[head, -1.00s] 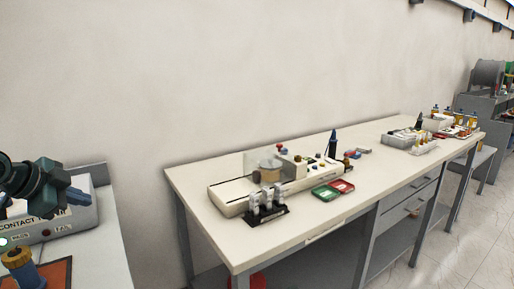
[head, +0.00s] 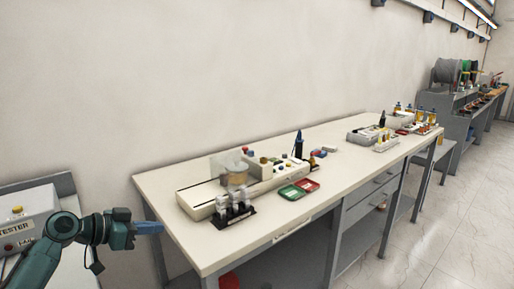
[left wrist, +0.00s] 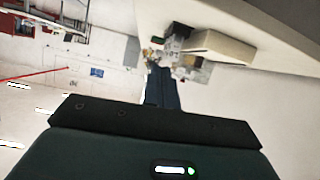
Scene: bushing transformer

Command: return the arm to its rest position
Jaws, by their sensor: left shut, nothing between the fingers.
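My left arm comes in from the lower left of the head view. Its gripper (head: 150,228) points right, with its blue fingers together and nothing between them. It is in the open gap between the tester's bench and the long table, near the table's left edge, and I see no contact. In the left wrist view the dark closed fingers (left wrist: 161,88) reach toward a blurred, tilted view of the room. My right gripper shows in neither view.
A grey tester box (head: 25,215) stands at far left. Open floor (head: 440,230) lies right.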

